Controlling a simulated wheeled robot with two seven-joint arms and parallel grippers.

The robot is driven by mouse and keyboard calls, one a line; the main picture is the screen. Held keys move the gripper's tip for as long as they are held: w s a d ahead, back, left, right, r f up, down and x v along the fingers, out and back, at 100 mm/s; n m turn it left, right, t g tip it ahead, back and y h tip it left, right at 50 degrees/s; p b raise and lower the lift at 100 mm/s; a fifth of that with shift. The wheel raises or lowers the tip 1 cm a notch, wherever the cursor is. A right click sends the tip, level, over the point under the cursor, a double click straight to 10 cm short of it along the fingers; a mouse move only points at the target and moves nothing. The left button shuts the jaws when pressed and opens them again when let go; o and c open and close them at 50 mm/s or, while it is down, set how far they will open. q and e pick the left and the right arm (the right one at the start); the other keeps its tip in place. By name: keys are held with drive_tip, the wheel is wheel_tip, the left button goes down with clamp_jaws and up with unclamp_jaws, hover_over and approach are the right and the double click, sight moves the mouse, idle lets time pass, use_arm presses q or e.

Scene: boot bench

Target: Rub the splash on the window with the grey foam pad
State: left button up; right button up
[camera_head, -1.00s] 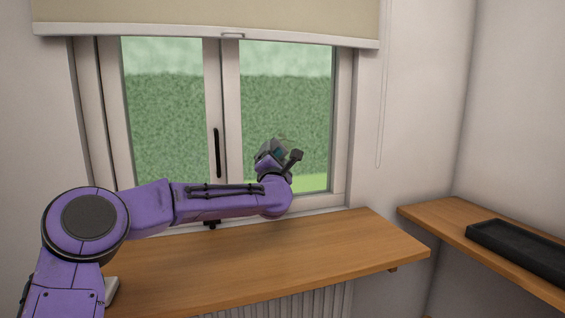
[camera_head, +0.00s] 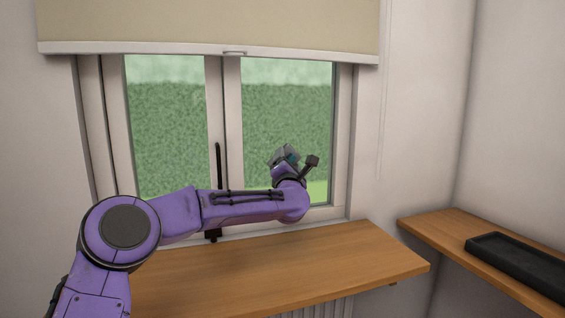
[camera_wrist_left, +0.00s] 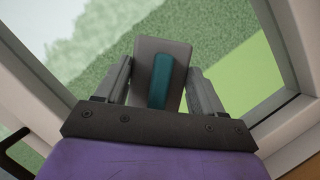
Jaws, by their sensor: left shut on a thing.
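The window (camera_head: 230,120) has two glass panes with a green hedge and lawn outside. My left gripper (camera_head: 287,158) is in front of the lower middle of the right pane. It is shut on the grey foam pad (camera_wrist_left: 160,49), gripping its teal handle (camera_wrist_left: 161,82) between both fingers in the left wrist view. The pad's grey face is turned toward the glass; I cannot tell whether it touches. I cannot make out the splash on the glass; the pad and gripper cover part of the pane. My right gripper is not in view.
A wooden bench top (camera_head: 290,270) runs below the window, its visible part clear. A black tray (camera_head: 515,262) lies on a wooden shelf (camera_head: 425,222) at the right. A roller blind (camera_head: 210,22) covers the window's top. A black window handle (camera_head: 218,165) sits on the middle frame.

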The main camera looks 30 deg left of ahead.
sight(300, 158)
use_arm(q)
drive_tip(key=w+d+p, duration=0.1)
drive_tip(key=w+d, duration=0.1)
drive_tip(key=w, duration=0.1)
drive_tip(key=shift+d+p, duration=0.3)
drive_tip(key=shift+p, duration=0.05)
drive_tip(key=w+d+p, duration=0.2)
drive_tip(key=shift+w+d+r, duration=0.15)
drive_tip(key=shift+w+r, duration=0.05)
drive_tip(key=shift+w, duration=0.2)
drive_tip(key=shift+w+d+f+p, duration=0.2)
drive_tip(key=shift+w+d+p, duration=0.8)
drive_tip(key=shift+w+p, duration=0.15)
